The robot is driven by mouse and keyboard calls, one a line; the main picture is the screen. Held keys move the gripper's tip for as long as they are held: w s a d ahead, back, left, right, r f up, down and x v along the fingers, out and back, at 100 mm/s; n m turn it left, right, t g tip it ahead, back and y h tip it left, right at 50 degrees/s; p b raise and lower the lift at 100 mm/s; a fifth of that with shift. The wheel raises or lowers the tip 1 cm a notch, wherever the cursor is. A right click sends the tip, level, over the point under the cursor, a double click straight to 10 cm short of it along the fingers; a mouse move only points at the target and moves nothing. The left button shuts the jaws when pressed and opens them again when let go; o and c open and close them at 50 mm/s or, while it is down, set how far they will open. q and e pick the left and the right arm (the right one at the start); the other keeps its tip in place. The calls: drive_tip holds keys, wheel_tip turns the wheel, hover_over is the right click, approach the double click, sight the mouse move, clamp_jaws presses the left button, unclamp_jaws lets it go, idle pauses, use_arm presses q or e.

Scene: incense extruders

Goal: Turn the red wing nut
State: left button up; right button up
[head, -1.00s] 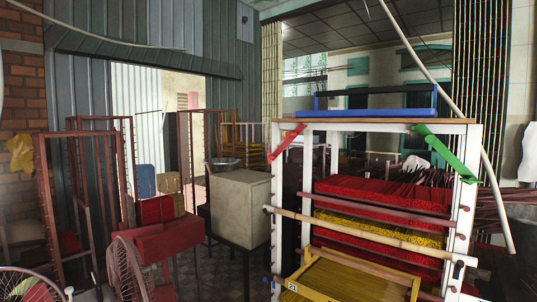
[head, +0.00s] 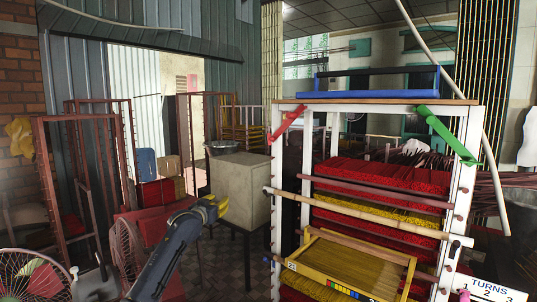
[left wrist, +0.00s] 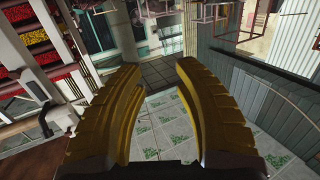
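A long red piece (head: 287,123), which looks like the red wing nut, sits slanted at the top of the white rack's left post in the head view. I do not make it out in the left wrist view. My left gripper (head: 219,206) is raised to the left of the rack, lower than the red piece and well apart from it. In the left wrist view its yellow fingers (left wrist: 158,67) are spread with nothing between them. My right gripper does not show.
The white rack (head: 277,210) holds red and yellow incense trays and bamboo poles. A green piece (head: 446,134) sits at its right post. A sign reading TURNS (head: 490,290) is at bottom right. A beige box (head: 240,188) stands behind my left gripper, near a fan (head: 126,255).

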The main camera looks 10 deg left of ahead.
use_arm(q)
drive_tip(key=s+d+r+m+t+h, duration=0.1)
drive_tip(key=s+d+r+h, duration=0.15)
drive_tip(key=r, duration=0.95)
drive_tip(key=s+d+r+t+h, duration=0.1)
drive_tip(key=s+r, duration=0.3)
drive_tip(key=r, duration=0.7)
drive_tip(key=s+d+r+m+g+h, duration=0.1)
drive_tip(key=s+d+r+h, duration=0.1)
drive_tip(key=s+d+r, duration=0.3)
drive_tip(key=g+h, duration=0.2)
approach(269, 134)
drive_tip(key=shift+m, duration=0.3)
drive_tip(key=x, duration=1)
drive_tip(key=shift+w+a, duration=0.2)
drive_tip(key=shift+w, duration=0.1)
drive_tip(key=shift+c, duration=0.5)
clamp_jaws()
